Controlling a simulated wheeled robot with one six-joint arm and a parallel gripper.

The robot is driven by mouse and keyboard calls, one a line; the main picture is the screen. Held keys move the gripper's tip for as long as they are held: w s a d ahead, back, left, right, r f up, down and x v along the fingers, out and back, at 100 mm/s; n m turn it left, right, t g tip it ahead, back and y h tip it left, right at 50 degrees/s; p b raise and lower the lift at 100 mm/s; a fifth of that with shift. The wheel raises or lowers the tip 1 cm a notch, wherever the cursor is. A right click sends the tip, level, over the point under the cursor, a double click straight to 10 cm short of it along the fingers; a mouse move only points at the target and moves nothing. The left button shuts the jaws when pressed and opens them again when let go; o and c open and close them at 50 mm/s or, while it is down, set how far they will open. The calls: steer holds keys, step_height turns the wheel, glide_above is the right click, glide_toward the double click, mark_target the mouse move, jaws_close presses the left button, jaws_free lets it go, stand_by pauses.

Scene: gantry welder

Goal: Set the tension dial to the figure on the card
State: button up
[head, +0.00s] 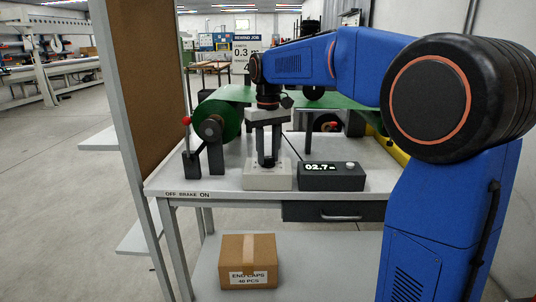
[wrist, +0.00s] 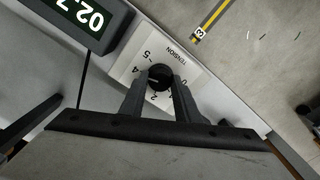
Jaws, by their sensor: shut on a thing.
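The tension dial (wrist: 160,74) is a black round knob on a light plate marked TENSION, with figures around it. My gripper (wrist: 160,86) has a finger on each side of the knob and is shut on it. A pale mark on the knob points left in the wrist view, near the 4 side; its exact figure is unclear.
A dark display box (head: 331,177) beside the dial box reads 02.7. A green roll (head: 220,118) and a red-tipped brake lever (head: 187,135) stand at the left of the bench (head: 170,182). A cardboard box (head: 248,260) sits on the lower shelf.

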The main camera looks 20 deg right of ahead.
mark_target(268, 158)
steer(key=shift+n, duration=0.4)
steer(key=o, duration=1)
steer(key=shift+o, duration=0.2)
step_height(268, 158, up, 18)
steer(key=shift+f, duration=0.25)
steer(key=shift+s, duration=0.1)
